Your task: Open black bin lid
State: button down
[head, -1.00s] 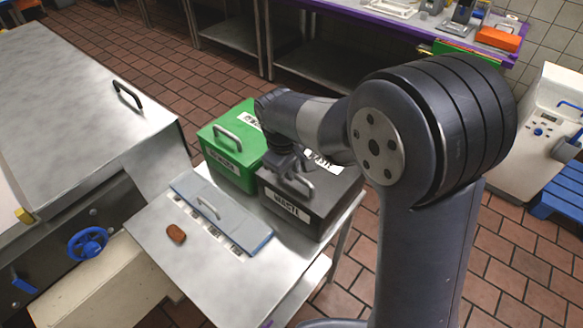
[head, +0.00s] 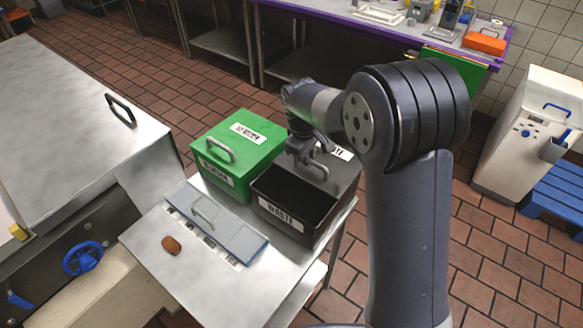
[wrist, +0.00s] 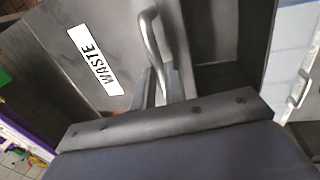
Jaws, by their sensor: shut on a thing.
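The black bin (head: 287,226) with a WASTE label on its front stands on the steel table, and its dark inside shows at the front. Its lid (head: 343,172) lies back over the rear part of the bin, with a second white label partly hidden by my arm. My gripper (head: 311,160) is shut on the lid's metal handle (head: 321,171). In the wrist view the fingers (wrist: 162,85) close around the handle (wrist: 150,35), beside the lid's WASTE label (wrist: 95,60).
A green bin (head: 236,150) with a shut lid stands directly left of the black bin. A grey-blue hinged panel (head: 215,220) and a brown piece (head: 171,245) lie in front on the steel table (head: 185,290). A large steel machine (head: 60,110) is at left.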

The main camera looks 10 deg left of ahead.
aim_at(317, 161)
jog(key=w+d, duration=0.1)
jog(key=w, duration=0.1)
jog(key=w+d, duration=0.1)
jog(key=w, duration=0.1)
jog(key=shift+w+d+p, duration=0.15)
jog(key=shift+d+p, duration=0.05)
jog(key=shift+p, duration=0.1)
jog(key=c, duration=1.5)
grip_release()
jog(key=shift+o, duration=0.2)
notch_tip(317, 161, up, 11)
jog(key=s+a+b, duration=0.1)
jog(key=s, duration=0.1)
jog(key=shift+f, duration=0.15)
jog(key=shift+f, duration=0.1)
